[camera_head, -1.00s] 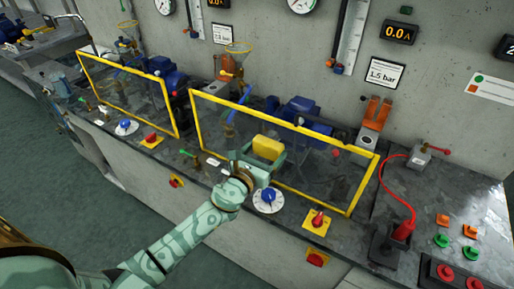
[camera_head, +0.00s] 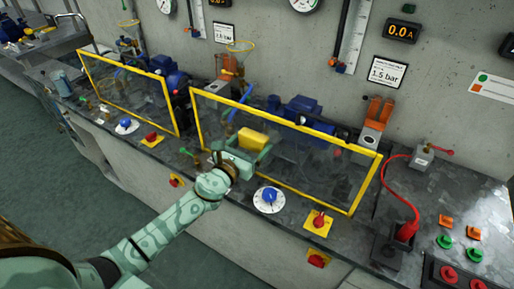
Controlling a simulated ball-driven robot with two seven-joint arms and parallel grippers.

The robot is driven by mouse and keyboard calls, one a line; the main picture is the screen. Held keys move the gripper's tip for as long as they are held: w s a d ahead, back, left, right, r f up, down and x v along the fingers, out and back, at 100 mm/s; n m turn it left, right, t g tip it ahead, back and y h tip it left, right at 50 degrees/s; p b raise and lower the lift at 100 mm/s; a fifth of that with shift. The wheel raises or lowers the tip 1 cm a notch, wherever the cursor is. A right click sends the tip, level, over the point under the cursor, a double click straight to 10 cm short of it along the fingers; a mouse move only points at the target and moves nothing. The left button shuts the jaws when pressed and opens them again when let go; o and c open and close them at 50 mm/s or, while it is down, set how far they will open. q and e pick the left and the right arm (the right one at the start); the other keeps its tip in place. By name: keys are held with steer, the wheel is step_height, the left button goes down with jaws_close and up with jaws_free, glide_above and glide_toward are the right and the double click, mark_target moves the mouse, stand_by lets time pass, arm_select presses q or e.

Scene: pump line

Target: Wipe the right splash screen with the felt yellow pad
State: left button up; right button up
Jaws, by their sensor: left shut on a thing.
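The right splash screen (camera_head: 316,169) is a clear panel in a yellow frame, standing along the front of the bench. The felt yellow pad (camera_head: 253,138) is a small yellow block in front of the left part of this screen. My left gripper (camera_head: 246,151) is shut on the pad and holds it up at the panel. I cannot tell whether the pad touches the panel. The left splash screen (camera_head: 120,97), with a like yellow frame, stands farther left. My right gripper is not in view.
Blue dials (camera_head: 269,196) and red switches on yellow plates (camera_head: 319,222) sit along the bench front below the screens. Blue pumps (camera_head: 300,108) stand behind the panels. A red cable (camera_head: 396,183) and several push buttons lie to the right.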

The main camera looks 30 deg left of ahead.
arm_select(q)
steer(key=shift+a+f, duration=0.1)
steer(key=shift+a, duration=0.9)
steer(key=a, duration=0.1)
steer(key=a+b, duration=0.1)
steer(key=a, duration=0.1)
steer(key=shift+w+a+b, duration=0.25)
steer(key=shift+b, duration=0.05)
steer(key=s, duration=0.6)
steer(key=shift+a, duration=0.25)
